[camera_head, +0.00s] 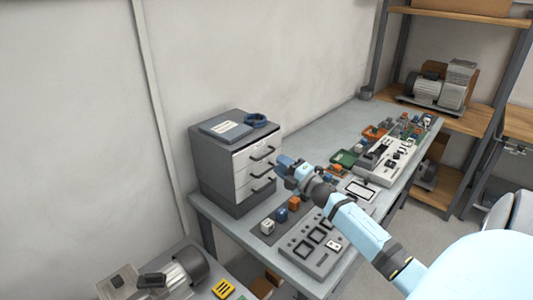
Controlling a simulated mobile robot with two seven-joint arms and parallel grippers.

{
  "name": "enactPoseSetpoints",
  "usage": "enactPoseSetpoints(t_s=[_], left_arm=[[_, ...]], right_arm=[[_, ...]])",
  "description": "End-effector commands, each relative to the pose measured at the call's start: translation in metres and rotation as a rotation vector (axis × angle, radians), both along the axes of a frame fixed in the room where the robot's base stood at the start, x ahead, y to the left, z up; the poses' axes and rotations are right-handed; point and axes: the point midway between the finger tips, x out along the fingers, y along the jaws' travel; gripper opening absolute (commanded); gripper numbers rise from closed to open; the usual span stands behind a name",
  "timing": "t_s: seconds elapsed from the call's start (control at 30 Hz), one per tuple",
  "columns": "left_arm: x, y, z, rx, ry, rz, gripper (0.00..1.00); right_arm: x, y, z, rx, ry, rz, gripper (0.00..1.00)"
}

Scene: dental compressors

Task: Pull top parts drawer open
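A grey parts drawer cabinet (212,165) stands at the left end of the workbench. Its white drawer fronts face right, each with a dark bar handle. The top drawer (243,160) looks shut, with its handle (263,153) near the cabinet's upper edge. My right gripper (281,162), on a light blue arm from the lower right, is just right of the drawer fronts, near the handles. Whether it touches a handle, and whether its fingers are open or shut, I cannot tell at this size. My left gripper is not in view.
A grey tray with cutouts (312,245), small coloured blocks and white equipment (385,160) occupy the workbench. A wooden shelf (465,121) holds a motor at the right.

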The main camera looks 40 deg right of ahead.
Motion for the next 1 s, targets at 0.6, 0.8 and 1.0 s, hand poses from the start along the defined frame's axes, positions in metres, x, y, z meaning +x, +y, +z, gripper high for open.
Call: enactPoseSetpoints(t_s=[0.6,0.8,1.0], left_arm=[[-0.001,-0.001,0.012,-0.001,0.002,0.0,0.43],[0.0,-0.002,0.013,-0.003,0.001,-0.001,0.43],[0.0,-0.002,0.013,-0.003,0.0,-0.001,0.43]], right_arm=[[0.066,0.006,0.012,0.002,0.001,0.0,0.33],[0.066,0.006,0.011,0.002,0.001,-0.001,0.24],[0.066,0.006,0.011,0.002,0.001,-0.001,0.0]])
